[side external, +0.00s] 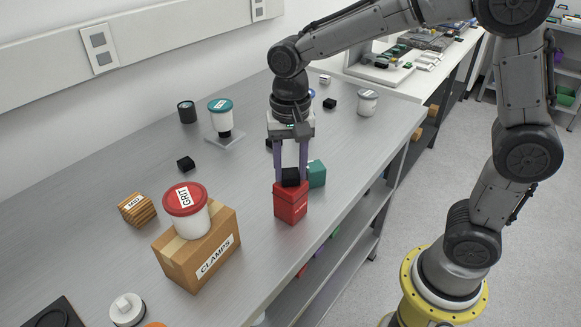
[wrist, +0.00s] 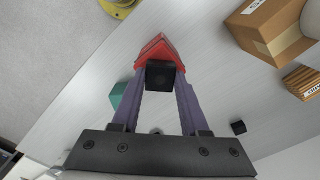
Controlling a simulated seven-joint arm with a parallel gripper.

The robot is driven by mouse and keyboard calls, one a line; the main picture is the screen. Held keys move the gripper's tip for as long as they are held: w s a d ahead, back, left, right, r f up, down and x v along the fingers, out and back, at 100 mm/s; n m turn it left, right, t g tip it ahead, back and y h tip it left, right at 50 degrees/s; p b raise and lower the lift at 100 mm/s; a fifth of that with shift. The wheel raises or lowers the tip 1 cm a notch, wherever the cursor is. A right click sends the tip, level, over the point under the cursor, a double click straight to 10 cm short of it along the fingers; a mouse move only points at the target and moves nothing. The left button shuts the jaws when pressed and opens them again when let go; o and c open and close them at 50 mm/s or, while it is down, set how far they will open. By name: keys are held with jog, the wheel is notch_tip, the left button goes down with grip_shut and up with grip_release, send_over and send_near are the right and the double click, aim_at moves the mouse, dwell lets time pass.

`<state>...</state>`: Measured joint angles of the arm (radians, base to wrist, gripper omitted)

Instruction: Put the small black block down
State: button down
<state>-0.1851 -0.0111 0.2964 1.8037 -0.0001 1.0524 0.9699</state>
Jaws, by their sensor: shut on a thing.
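The small black block (side external: 291,177) is between the two purple fingers of my gripper (side external: 291,175), which is shut on it and points down. In the wrist view the block (wrist: 160,75) sits between the fingertips (wrist: 161,82). A red box (side external: 291,204) is directly below the block. The red box also shows past the block in the wrist view (wrist: 157,47). The block's underside is at or just above the top of the red box; I cannot tell whether they touch.
A teal block (side external: 317,173) stands close behind the red box. A carton marked CLAMPS (side external: 205,255) carries a red-lidded GRIT jar (side external: 190,212). Loose black blocks (side external: 186,163) (side external: 329,103) and a teal-lidded jar (side external: 221,115) stand farther back. Bench is bare left of the red box.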

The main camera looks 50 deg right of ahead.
aim_at(291, 173)
jog(key=shift+f, duration=0.15)
jog(key=shift+c, duration=2.1)
grip_release()
notch_tip(291, 173, up, 12)
jog(key=s+d+f+n+t, duration=0.2)
jog(key=s+d+f+n, duration=0.1)
jog(key=s, duration=0.5)
jog(key=s+d+f+n+t, duration=0.3)
jog(key=s+n, duration=0.3)
jog(key=s, duration=0.3)
jog(key=shift+s+d+t, duration=0.15)
jog(key=shift+s+t, duration=0.05)
jog(key=shift+t, duration=0.1)
